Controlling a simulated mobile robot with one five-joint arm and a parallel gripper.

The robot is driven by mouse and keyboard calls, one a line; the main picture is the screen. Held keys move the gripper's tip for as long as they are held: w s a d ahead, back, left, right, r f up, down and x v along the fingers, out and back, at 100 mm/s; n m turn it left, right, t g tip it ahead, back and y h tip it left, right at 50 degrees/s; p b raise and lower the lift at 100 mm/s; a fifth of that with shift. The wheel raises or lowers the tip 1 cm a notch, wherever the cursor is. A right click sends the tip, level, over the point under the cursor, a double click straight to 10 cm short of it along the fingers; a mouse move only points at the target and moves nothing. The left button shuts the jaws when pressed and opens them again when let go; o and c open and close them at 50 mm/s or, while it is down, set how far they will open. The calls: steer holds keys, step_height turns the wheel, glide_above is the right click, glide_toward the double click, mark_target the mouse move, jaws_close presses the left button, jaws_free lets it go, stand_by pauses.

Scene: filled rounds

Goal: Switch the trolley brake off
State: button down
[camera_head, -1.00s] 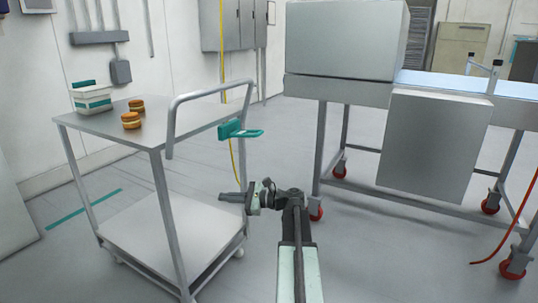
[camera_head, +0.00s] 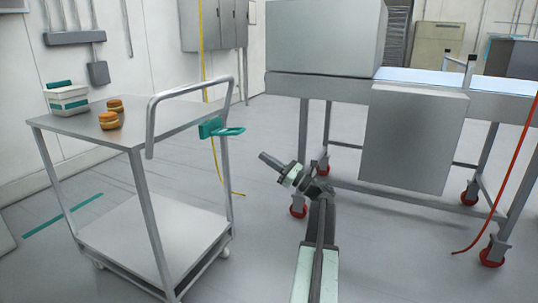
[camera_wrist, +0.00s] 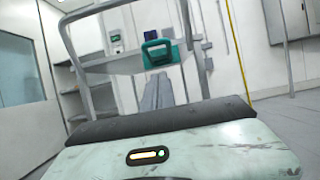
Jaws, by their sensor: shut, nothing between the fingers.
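The trolley (camera_head: 170,122) is a grey metal cart at the left with a bent push handle (camera_head: 190,88). A teal brake lever with a loop-shaped end (camera_head: 228,131) sticks out to the right from its top edge, below the handle. It also shows in the wrist view (camera_wrist: 161,53), ahead of and above the shut grey fingers (camera_wrist: 158,92). My gripper (camera_head: 263,157) is shut and empty, right of and lower than the lever in the head view, pointing up-left. It is apart from the lever.
Two orange-brown filled rounds (camera_head: 110,117) and a white tub with teal trim (camera_head: 68,100) stand on the trolley top. A steel conveyor frame (camera_head: 300,85) with red casters stands behind at the right. Open floor lies between them.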

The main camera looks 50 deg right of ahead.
steer(key=w+a+r+p, duration=0.1)
steer(key=w+r+p, duration=0.4)
steer(key=w+r, duration=0.1)
steer(key=shift+w+a, duration=0.35)
steer(key=shift+w, duration=0.05)
